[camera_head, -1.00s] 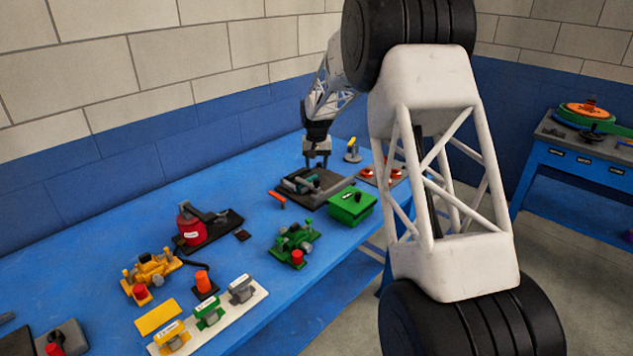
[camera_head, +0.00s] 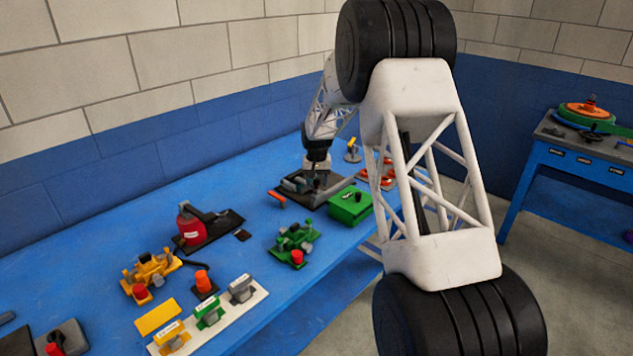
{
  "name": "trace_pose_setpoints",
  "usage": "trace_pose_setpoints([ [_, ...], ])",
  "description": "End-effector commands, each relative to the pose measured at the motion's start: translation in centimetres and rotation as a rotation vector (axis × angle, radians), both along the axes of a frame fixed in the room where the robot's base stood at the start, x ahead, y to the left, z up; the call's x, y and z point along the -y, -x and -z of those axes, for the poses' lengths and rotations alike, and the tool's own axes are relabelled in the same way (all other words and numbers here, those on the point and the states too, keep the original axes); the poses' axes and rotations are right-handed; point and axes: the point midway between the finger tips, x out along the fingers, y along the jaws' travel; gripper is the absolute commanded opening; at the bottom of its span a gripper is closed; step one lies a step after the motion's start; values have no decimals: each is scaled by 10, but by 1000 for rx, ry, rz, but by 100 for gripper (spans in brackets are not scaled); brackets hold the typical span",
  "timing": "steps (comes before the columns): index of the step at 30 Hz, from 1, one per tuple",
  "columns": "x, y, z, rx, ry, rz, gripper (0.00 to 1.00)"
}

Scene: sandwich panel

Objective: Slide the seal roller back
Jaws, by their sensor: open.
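My gripper (camera_head: 316,181) is at the far part of the blue table, low over a dark flat fixture (camera_head: 290,187) with grey bars and an orange-red handle (camera_head: 276,198) on its near left side. The gripper is open, and its fingers are small and hard to separate from the fixture. The seal roller cannot be told apart surely; it may be one of the grey bars on this fixture. I cannot tell whether the fingers touch a bar.
A green box (camera_head: 350,206) stands close to the right of the fixture. A green device (camera_head: 294,242), a red canister (camera_head: 191,224) and a yellow device (camera_head: 150,272) stand nearer. A yellow-topped post (camera_head: 352,150) stands behind. Bare blue table lies left of the fixture.

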Motion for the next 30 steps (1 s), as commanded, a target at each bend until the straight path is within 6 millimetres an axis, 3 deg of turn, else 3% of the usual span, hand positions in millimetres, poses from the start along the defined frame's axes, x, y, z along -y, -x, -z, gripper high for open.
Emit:
trace_pose_setpoints([
  [2,0,0,0,0,0,0,50],
  [12,0,0,0,0,0,0,0],
  [23,6,-5,0,-1,0,1,0],
  [30,34,-33,0,0,0,2,0],
])
